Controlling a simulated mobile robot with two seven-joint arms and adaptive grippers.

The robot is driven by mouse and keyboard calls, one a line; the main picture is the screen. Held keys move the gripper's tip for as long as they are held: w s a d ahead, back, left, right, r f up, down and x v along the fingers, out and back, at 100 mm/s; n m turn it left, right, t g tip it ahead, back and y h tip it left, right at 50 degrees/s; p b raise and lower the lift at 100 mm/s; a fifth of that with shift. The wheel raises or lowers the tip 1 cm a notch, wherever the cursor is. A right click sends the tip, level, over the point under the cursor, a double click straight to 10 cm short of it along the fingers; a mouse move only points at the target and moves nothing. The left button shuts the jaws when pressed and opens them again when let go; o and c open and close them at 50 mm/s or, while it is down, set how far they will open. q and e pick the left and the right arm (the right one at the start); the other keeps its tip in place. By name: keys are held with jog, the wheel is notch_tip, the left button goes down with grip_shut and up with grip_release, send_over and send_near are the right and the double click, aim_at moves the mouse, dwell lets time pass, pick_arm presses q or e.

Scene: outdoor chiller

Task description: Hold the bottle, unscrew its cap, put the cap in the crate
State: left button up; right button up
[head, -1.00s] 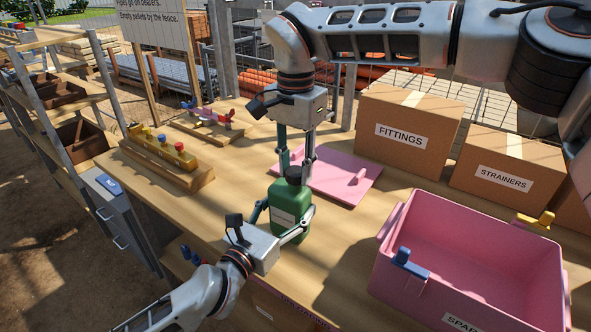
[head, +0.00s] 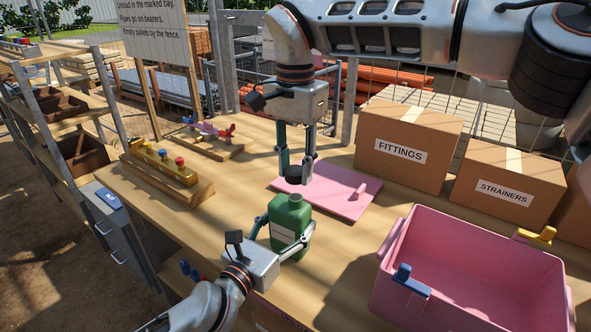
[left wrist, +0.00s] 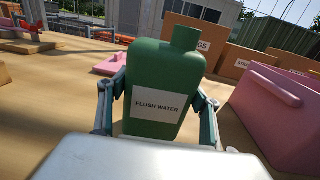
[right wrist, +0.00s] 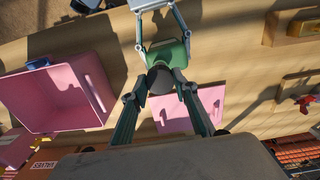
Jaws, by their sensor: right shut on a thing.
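The green bottle (head: 289,218), labelled FLUSH WATER in the left wrist view (left wrist: 155,80), stands upright on the bench with its neck bare. My left gripper (head: 280,238) is shut around the bottle's body, one finger on each side. My right gripper (head: 295,176) points down above the bottle, shut on the black cap (head: 293,172). The cap is clear of the neck; it also shows between the fingers in the right wrist view (right wrist: 160,79). The pink crate (head: 395,255) stands at the right of the bench, its visible floor empty.
A pink lid (head: 340,198) lies flat behind the bottle. FITTINGS (head: 405,140) and STRAINERS (head: 508,185) cartons stand behind the crate. A wooden block with coloured knobs (head: 160,172) is at the left. Bare bench lies between bottle and crate.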

pick_arm(q)
jog(key=o, duration=0.4)
jog(key=shift+o, duration=0.2)
